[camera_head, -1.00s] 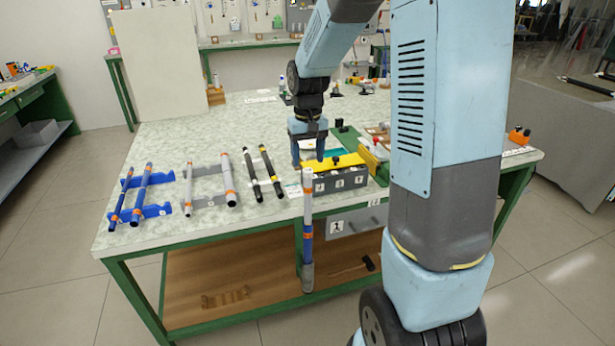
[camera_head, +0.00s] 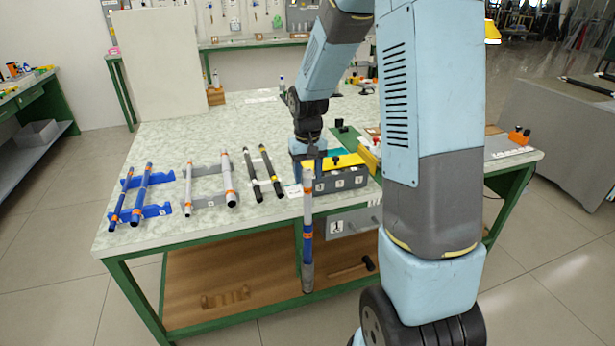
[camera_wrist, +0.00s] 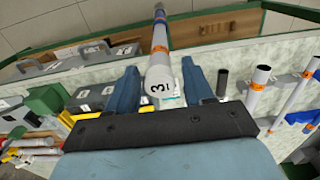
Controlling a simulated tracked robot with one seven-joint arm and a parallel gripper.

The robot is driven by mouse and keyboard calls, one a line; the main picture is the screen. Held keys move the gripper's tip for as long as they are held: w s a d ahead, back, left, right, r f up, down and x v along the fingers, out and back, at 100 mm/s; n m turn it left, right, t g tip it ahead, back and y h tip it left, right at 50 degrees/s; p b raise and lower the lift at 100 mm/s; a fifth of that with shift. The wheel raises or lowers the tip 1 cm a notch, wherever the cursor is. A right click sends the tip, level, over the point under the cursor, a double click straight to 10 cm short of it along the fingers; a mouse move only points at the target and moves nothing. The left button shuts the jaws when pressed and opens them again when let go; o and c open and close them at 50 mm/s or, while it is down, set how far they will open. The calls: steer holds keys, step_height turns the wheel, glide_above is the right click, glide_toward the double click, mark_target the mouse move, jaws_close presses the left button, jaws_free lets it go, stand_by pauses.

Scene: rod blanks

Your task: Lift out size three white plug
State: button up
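An upright rod (camera_head: 307,230) stands at the front edge of the bench, with a white upper part, orange bands, a blue section and a grey lower end. In the wrist view its white plug (camera_wrist: 158,87) faces me, marked with a 3. My gripper (camera_head: 308,165) is at the rod's upper end. In the wrist view my gripper (camera_wrist: 160,88) has its two dark blue fingers on either side of the plug, with narrow gaps showing, so it looks open. Whether either finger touches the plug is hard to tell.
A grey numbered block (camera_head: 341,180) with a yellow top sits just right of my gripper. Black rods (camera_head: 264,174), grey-white rods (camera_head: 228,178) and blue rods (camera_head: 138,195) lie on racks to the left. A grey drawer (camera_head: 352,222) hangs below the bench top.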

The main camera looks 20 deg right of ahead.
mark_target(308, 170)
steer(key=c, duration=0.7)
steer(key=shift+r, duration=0.1)
steer(key=shift+r, duration=0.3)
step_height(308, 170, up, 2)
steer(key=shift+r, duration=0.25)
steer(key=shift+s+r, duration=1.6)
steer(key=shift+s, duration=0.75)
steer(key=shift+s+r, duration=1.65)
steer(key=shift+s, duration=0.7)
steer(key=shift+s+r, duration=1.6)
steer(key=shift+s, duration=0.75)
